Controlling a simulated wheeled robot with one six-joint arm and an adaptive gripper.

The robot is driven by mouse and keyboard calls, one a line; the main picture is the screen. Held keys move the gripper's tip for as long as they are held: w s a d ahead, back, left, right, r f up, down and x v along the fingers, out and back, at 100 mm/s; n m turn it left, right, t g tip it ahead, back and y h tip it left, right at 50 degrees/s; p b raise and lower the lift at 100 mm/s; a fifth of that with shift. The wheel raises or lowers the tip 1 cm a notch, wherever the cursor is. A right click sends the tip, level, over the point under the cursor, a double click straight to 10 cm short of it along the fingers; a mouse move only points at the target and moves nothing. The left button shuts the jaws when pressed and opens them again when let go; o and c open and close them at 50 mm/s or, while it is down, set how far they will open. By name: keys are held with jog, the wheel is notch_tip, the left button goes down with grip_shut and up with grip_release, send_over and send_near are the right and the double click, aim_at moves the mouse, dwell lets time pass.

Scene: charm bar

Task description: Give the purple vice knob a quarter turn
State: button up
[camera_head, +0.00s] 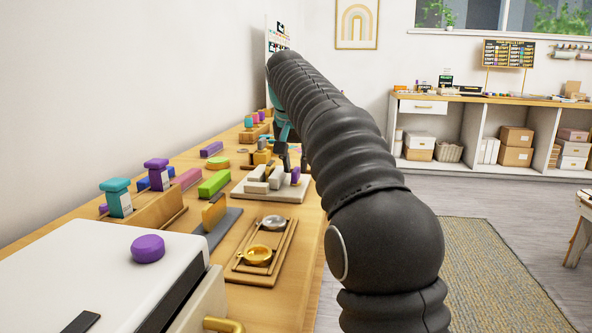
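A small purple knob (295,175) stands at the right end of a pale vice-like fixture (263,194) with grey blocks on a light base, on the wooden counter. My gripper (293,162) has a teal body and dark fingers. It points down over the fixture, close above the purple knob. The fingers look spread, with nothing seen between them. My arm hides part of the gripper, and I cannot tell whether a finger touches the knob.
The wooden counter (309,255) holds a white box with a purple disc (148,248) in front. Teal and purple stamps (117,197), coloured bars, and a tray with gold and silver bowls (257,254) stand nearby. Open floor lies right.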

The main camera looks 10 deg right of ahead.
jog(key=shift+x, duration=1.2)
jog(key=shift+c, duration=0.2)
grip_shut()
jog(key=shift+c, duration=1.5)
grip_release()
grip_shut()
jog(key=shift+r+m, duration=0.15)
jog(key=shift+m, duration=0.35)
jog(key=shift+m+h, duration=0.4)
jog(key=shift+m, duration=0.1)
jog(key=shift+m+h, duration=0.3)
jog(key=shift+m, duration=0.4)
jog(key=shift+g, duration=0.3)
